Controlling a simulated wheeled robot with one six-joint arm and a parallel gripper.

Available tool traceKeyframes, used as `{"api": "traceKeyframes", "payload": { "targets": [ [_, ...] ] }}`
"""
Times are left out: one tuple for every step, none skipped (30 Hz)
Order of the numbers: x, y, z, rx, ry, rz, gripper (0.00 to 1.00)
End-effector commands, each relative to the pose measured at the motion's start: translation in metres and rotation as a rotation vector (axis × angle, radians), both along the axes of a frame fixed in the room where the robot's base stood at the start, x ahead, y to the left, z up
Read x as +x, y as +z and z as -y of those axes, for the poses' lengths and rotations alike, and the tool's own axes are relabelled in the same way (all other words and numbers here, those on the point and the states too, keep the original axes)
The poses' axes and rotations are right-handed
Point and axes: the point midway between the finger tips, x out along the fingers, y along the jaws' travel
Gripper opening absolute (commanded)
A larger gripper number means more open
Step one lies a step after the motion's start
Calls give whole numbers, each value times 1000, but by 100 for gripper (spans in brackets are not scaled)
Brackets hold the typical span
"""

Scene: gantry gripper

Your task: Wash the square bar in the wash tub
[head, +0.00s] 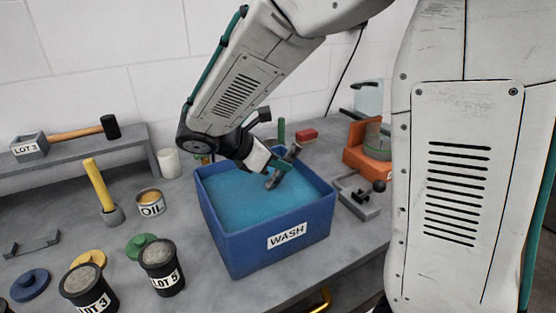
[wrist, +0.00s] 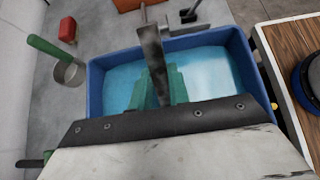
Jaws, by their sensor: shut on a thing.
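The blue wash tub (head: 238,243), labelled WASH, stands on the grey bench and holds blue-green water. It also shows in the wrist view (wrist: 96,92) below my gripper. My gripper (head: 278,166) is over the right back part of the tub, with its green fingers shut on the grey square bar (head: 273,182). In the wrist view the bar (wrist: 152,48) stands out between the fingertips (wrist: 158,88) and crosses the view of the tub's far rim. The bar's lower end is close to the water in the head view; I cannot tell whether it touches.
Left of the tub are an oil tin (head: 150,203), a yellow-handled tool (head: 101,190) and a LOT 5 pot (head: 162,268). A grey tray (head: 358,197) and an orange stand (head: 362,160) are at its right. A red block (head: 307,135) lies behind.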

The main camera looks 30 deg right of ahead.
Motion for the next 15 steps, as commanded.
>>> {"api": "traceKeyframes", "payload": {
  "targets": [
    [0,0,0,0,0,0,0],
    [0,0,0,0,0,0,0],
    [0,0,0,0,0,0,0],
    [0,0,0,0,0,0,0],
    [0,0,0,0,0,0,0],
    [0,0,0,0,0,0,0],
    [0,0,0,0,0,0,0],
    [0,0,0,0,0,0,0],
    [0,0,0,0,0,0,0],
    [0,1,0,0,0,0,0],
    [0,1,0,0,0,0,0],
    [0,2,0,0,0,0,0],
    [0,2,0,0,0,0,0],
    [0,3,0,0,0,0,0],
    [0,4,0,0,0,0,0]
  ]
}}
